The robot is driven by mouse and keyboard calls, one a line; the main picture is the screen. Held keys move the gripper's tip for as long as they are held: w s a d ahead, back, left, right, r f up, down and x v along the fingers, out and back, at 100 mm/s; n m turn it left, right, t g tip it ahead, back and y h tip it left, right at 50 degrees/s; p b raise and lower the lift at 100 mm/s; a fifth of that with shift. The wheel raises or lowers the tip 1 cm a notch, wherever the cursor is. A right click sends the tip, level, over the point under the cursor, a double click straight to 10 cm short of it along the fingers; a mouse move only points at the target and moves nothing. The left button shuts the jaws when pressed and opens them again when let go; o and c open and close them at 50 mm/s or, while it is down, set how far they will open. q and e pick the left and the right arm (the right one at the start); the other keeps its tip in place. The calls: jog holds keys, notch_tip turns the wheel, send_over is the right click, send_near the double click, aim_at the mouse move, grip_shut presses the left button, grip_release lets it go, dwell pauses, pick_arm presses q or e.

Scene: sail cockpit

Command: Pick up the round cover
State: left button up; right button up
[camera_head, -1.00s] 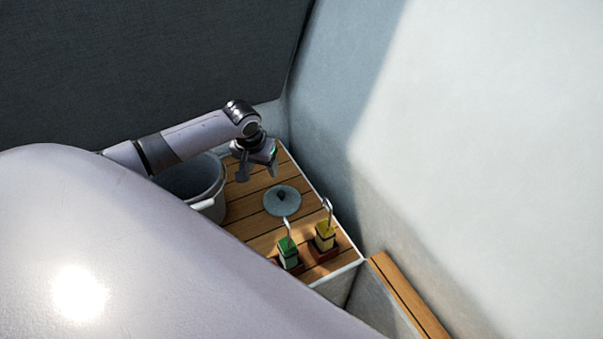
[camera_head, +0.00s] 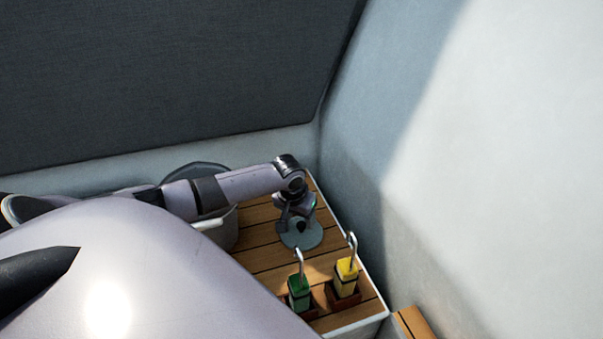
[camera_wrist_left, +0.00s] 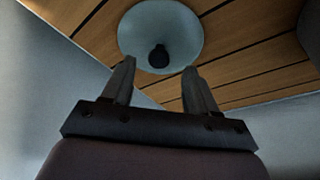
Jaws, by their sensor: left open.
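The round cover (camera_head: 313,240) is a flat grey-blue disc with a dark knob in its middle, lying on the wooden slatted top. My left gripper (camera_head: 299,222) is right above it and hides part of it in the head view. In the left wrist view the cover (camera_wrist_left: 183,25) lies beyond the fingertips, with its dark knob (camera_wrist_left: 158,56) between the lines of the two fingers. The left gripper (camera_wrist_left: 158,72) is open and empty, and its fingers look apart from the knob. My right gripper does not show.
A grey pot (camera_head: 222,232) stands left of the cover, partly behind my arm. The pale wall (camera_head: 440,200) rises close on the right.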

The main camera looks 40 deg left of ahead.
aim_at(301, 224)
pick_arm(q)
jog(key=x, duration=0.3)
jog(key=shift+d+f+b, duration=0.1)
jog(key=shift+f+b, duration=0.05)
jog(key=shift+b, duration=0.25)
grip_shut()
